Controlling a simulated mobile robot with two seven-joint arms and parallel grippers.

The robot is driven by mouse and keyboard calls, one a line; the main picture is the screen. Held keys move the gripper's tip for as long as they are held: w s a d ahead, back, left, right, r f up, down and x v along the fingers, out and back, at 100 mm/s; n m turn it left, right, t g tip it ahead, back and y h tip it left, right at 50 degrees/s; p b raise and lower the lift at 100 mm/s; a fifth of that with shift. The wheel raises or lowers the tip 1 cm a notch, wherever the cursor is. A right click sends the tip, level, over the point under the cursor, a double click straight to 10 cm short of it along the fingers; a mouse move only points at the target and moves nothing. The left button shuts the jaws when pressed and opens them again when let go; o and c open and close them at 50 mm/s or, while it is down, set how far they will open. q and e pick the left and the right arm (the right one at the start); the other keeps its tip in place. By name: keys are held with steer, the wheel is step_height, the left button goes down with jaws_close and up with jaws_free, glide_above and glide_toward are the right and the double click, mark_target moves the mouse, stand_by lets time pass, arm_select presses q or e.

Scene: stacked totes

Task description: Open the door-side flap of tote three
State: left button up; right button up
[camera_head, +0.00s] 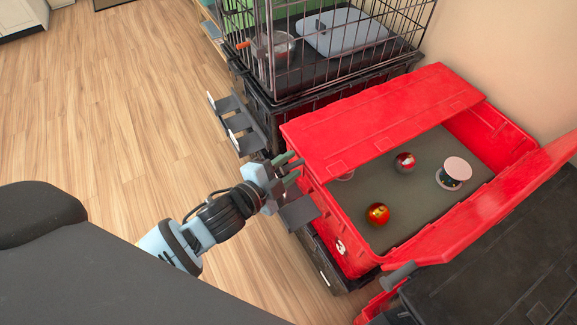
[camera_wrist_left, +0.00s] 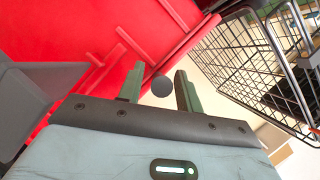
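A red tote (camera_head: 345,228) stands at the right in the head view. One red flap (camera_head: 385,115) lies across its far part; the near-right flap (camera_head: 490,220) stands swung outward, with a dark grey cylindrical handle (camera_head: 398,275) at its end. The frames do not label which flap is door-side or which tote is three. My left gripper (camera_head: 296,170) is beside the tote's left end, close to the far flap's corner. In the left wrist view its fingers (camera_wrist_left: 156,78) are apart, with a dark grey round end (camera_wrist_left: 162,86) showing between them; contact is unclear. My right gripper is not in view.
Inside the tote lie a red-gold ball (camera_head: 377,214), a red-white ball (camera_head: 404,162) and a pink-topped spool (camera_head: 454,173). A wire cage (camera_head: 340,50) on black totes stands behind. A black lid (camera_head: 510,265) is at the right. The wooden floor at left is clear.

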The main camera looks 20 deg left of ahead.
arm_select(q)
jaws_close()
stand_by(0.3)
